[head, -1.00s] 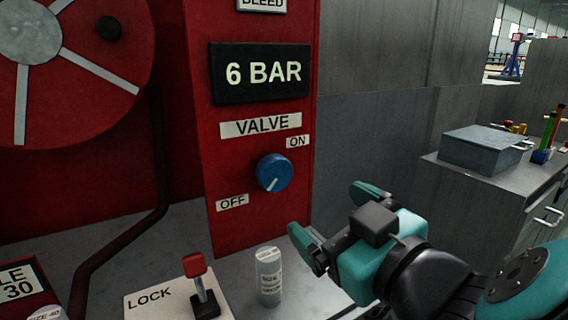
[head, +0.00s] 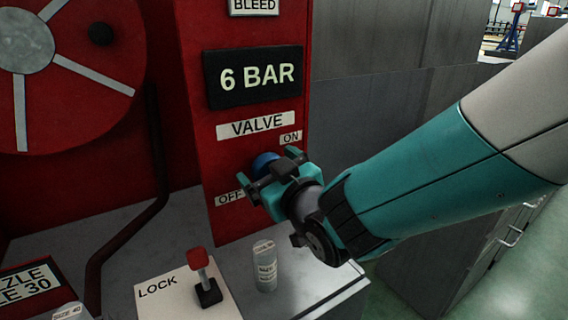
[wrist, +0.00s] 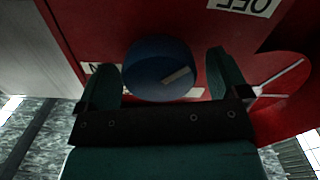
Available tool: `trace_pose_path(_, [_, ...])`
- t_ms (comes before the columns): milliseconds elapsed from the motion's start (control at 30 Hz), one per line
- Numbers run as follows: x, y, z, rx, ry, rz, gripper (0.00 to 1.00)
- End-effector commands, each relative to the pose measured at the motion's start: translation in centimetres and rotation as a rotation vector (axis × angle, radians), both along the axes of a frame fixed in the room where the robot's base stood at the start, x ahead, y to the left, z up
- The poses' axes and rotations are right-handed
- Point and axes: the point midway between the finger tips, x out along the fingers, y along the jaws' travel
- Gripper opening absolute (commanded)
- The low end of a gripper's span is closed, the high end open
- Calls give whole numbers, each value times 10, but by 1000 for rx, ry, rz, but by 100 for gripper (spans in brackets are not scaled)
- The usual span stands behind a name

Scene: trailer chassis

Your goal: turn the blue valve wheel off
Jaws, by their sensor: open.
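The blue valve wheel (head: 264,161) is a round knob on the front of the red panel, below the VALVE label (head: 258,124). In the head view it is mostly hidden behind my gripper (head: 268,166). In the wrist view the blue wheel (wrist: 161,70) sits between the two fingers of my gripper (wrist: 170,78), with a gap visible on each side. Its pale pointer mark is tilted. The fingers are open. The OFF label (head: 229,198) is at the wheel's lower left and the ON label (head: 290,138) at its upper right.
A display reading 6 BAR (head: 254,76) is above. Below on the grey ledge stand a red-topped LOCK lever (head: 199,263) and a small labelled cylinder (head: 265,266). A red reel with pale spokes (head: 60,80) is at the left. Floor to the right is open.

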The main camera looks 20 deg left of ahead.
Motion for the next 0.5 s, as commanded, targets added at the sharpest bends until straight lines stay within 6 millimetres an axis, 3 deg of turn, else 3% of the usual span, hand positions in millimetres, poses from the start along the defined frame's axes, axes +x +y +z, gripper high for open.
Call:
trace_pose_path(100, [0,0,0,0,0,0,93])
trace_pose_path(133, [0,0,0,0,0,0,88])
trace_pose_path(333, [0,0,0,0,0,0,43])
trace_pose_path(500, [0,0,-3,18,20,-1,44])
